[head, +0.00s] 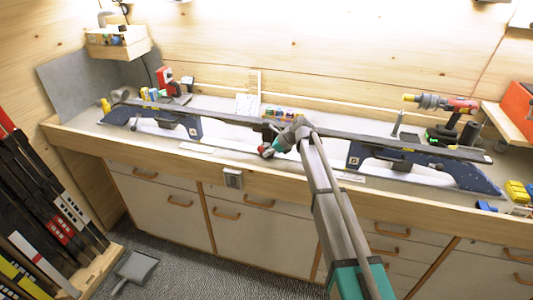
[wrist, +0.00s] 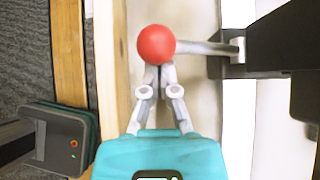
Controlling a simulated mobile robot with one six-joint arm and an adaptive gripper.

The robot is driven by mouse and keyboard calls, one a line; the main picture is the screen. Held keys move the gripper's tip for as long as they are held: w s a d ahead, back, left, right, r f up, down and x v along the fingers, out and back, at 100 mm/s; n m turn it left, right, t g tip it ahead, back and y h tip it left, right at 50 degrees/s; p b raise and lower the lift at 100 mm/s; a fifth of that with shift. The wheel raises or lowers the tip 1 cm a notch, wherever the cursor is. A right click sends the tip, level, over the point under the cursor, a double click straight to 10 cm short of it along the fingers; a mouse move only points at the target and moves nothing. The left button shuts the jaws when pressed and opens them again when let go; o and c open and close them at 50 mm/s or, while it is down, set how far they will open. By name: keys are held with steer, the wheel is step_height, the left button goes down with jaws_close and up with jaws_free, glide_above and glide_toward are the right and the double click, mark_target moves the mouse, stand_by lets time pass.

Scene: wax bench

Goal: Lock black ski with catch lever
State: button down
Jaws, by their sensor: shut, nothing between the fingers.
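The black ski (head: 420,146) lies lengthwise along the bench on blue supports. The catch lever shows in the wrist view as a red ball knob (wrist: 156,43) on a grey rod (wrist: 205,48), which runs right into a black body (wrist: 268,45). In the head view, red (head: 266,152) shows beside my gripper (head: 271,151) at the bench's middle. My gripper's fingertips (wrist: 158,72) are together just below the ball in the wrist view. Nothing is between them. Whether they touch the ball is unclear. My arm hides part of the ski.
The blue supports stand left (head: 165,118) and right (head: 385,163) on the bench (head: 85,127). A red drill (head: 462,106) and yellow items (head: 517,191) are at the right. Skis (head: 35,190) lean at the left.

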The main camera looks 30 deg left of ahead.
steer(key=shift+w+d+f+b, duration=0.15)
steer(key=shift+d+f+b, duration=0.35)
steer(key=shift+f+b, duration=0.3)
steer(key=shift+w+d+f+b, duration=0.1)
steer(key=shift+d+f+b, duration=0.35)
steer(key=shift+f+b, duration=0.35)
steer(key=shift+d+r+p, duration=0.15)
steer(key=shift+r+p, duration=0.25)
steer(key=shift+p, duration=0.2)
steer(key=shift+p+v, duration=0.5)
steer(key=shift+v, duration=0.25)
steer(key=p+v, duration=0.5)
steer(key=v, duration=0.2)
steer(key=shift+d+r+p, duration=0.2)
steer(key=shift+r+p, duration=0.05)
steer(key=shift+p, duration=0.05)
steer(key=shift+w, duration=0.15)
